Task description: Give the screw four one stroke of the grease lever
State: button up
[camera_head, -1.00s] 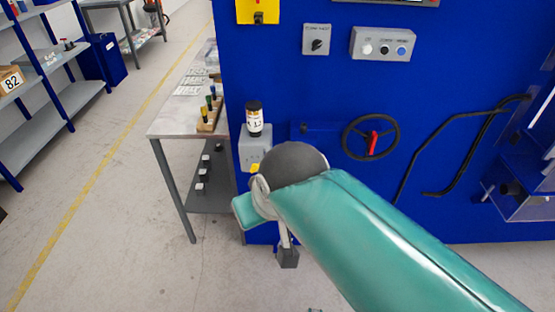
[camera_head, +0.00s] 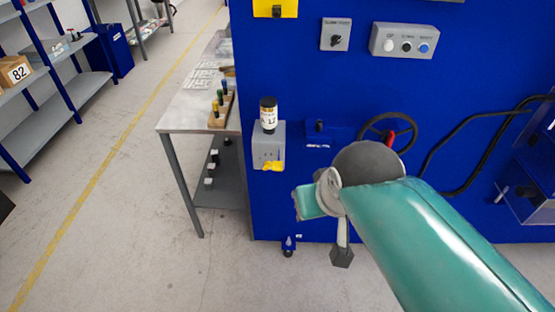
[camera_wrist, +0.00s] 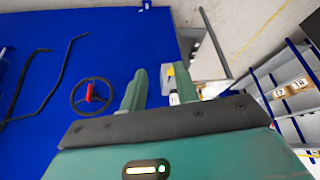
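The grease unit (camera_head: 268,148) is a grey box on the blue machine front, near its left edge. A dark-capped bottle (camera_head: 268,115) with a white label stands on it. A yellow lever (camera_head: 271,166) sticks out at its lower front. My gripper shows in the wrist view (camera_wrist: 160,75) with its two green fingers apart and nothing seen held between them. In the head view my arm is right of and below the unit, apart from the lever.
A handwheel (camera_head: 372,126) with a red handle is right of the unit, partly behind my arm. Above are a switch box (camera_head: 335,34) and a button box (camera_head: 402,41).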

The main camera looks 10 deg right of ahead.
jog(key=shift+d, duration=0.1)
grip_shut()
dwell(1.8)
